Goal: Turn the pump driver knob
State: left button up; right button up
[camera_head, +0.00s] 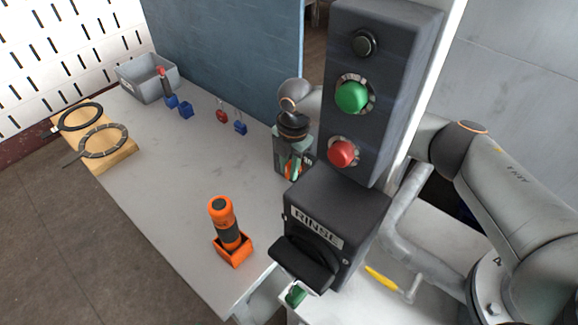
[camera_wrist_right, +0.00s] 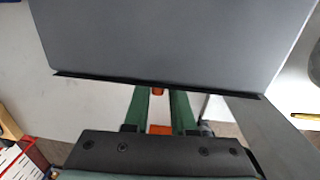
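A dark control box (camera_head: 385,75) stands upright with a small black knob (camera_head: 363,44), a green button (camera_head: 351,97) and a red button (camera_head: 342,152). Below it is a dark box labelled RINSE (camera_head: 345,215) with a large black turning knob (camera_head: 305,262) on its front. I cannot tell which knob is the pump driver. My right gripper (camera_head: 293,168) points down behind and left of the control box, partly hidden by it. In the right wrist view its green fingers (camera_wrist_right: 159,105) stand apart with a gap; their tips are hidden behind a grey panel (camera_wrist_right: 170,40). My left gripper is not in view.
An orange-and-black tool (camera_head: 225,220) stands in an orange holder on the grey table (camera_head: 170,175). A grey bin (camera_head: 148,78), several small blue and red pieces, and rings on a wooden board (camera_head: 120,158) are farther back. A yellow-handled lever (camera_head: 382,277) is right of the RINSE box.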

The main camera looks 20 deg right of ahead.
jog(key=o, duration=0.3)
jog(key=r, duration=0.8)
jog(key=r+b, duration=0.1)
jog(key=r, duration=0.3)
jog(key=shift+s+d+r, duration=0.25)
jog(key=shift+s, duration=0.15)
